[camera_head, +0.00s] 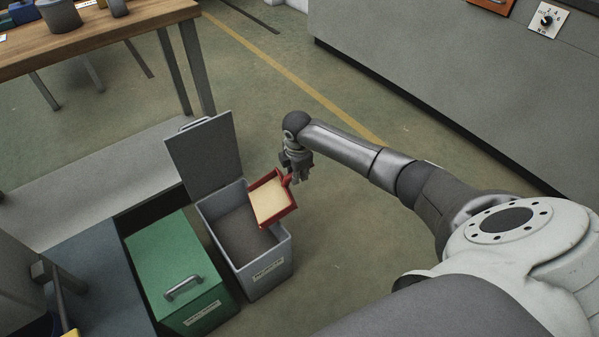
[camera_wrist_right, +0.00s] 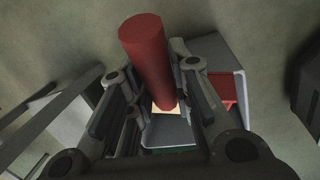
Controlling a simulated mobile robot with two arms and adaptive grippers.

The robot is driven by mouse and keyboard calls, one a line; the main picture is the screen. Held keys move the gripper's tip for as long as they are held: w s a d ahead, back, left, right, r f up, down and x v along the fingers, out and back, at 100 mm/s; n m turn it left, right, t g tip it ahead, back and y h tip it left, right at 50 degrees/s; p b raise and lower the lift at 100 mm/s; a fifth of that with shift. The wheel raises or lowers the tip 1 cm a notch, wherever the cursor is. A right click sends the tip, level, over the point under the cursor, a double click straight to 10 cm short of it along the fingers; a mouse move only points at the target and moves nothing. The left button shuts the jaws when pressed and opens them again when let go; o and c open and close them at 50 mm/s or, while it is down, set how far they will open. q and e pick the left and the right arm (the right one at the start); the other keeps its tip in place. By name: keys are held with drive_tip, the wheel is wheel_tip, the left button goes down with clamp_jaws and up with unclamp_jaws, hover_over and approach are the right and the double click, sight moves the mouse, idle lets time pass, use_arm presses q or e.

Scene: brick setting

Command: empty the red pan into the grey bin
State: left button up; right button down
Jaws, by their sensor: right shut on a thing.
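The red pan (camera_head: 281,219) holds a flat layer of pale yellow material. It is over the right side of the open grey bin (camera_head: 265,276) and looks roughly level or only slightly tilted. My right gripper (camera_head: 298,170) is shut on the pan's handle at its far right corner. The thick red handle (camera_wrist_right: 146,52) stands between the fingers in the right wrist view. The bin's grey lid (camera_head: 205,157) is raised at the back. The bin's inside looks dark brownish grey; I cannot tell what is in it. My left gripper is not in view.
A closed green bin (camera_head: 177,262) with a metal handle stands just left of the grey bin. A wooden table (camera_head: 110,38) with grey containers is at the upper left. A long grey cabinet (camera_head: 450,70) is at the upper right. Open floor lies between.

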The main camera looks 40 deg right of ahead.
sight(288, 175)
drive_tip(key=shift+w+a+r, duration=0.15)
drive_tip(key=shift+a+r, duration=0.25)
drive_tip(key=shift+a, duration=0.15)
drive_tip(key=shift+w+a+r+h, duration=0.2)
drive_tip(key=shift+a+r+h, duration=0.25)
drive_tip(key=shift+a+h, duration=0.25)
drive_tip(key=shift+a+r, duration=0.1)
drive_tip(key=shift+a, duration=0.1)
drive_tip(key=shift+r+y+p, duration=0.35)
drive_tip(key=shift+y+p, duration=0.15)
drive_tip(key=shift+p, duration=0.25)
drive_tip(key=shift+s+d+r+y+p, duration=0.1)
drive_tip(key=shift+d+r+y+p, duration=0.05)
drive_tip(key=shift+r+y+p, duration=0.55)
drive_tip(key=shift+f+t+y+p, duration=0.1)
drive_tip(key=shift+t+y+p, duration=0.3)
drive_tip(key=shift+y, duration=1)
use_arm(q)
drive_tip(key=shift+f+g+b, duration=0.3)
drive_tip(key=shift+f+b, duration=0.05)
drive_tip(key=shift+b, duration=0.1)
use_arm(e)
drive_tip(key=shift+r+m+t+y, duration=0.3)
drive_tip(key=shift+r+y, duration=0.2)
drive_tip(key=shift+y, duration=0.2)
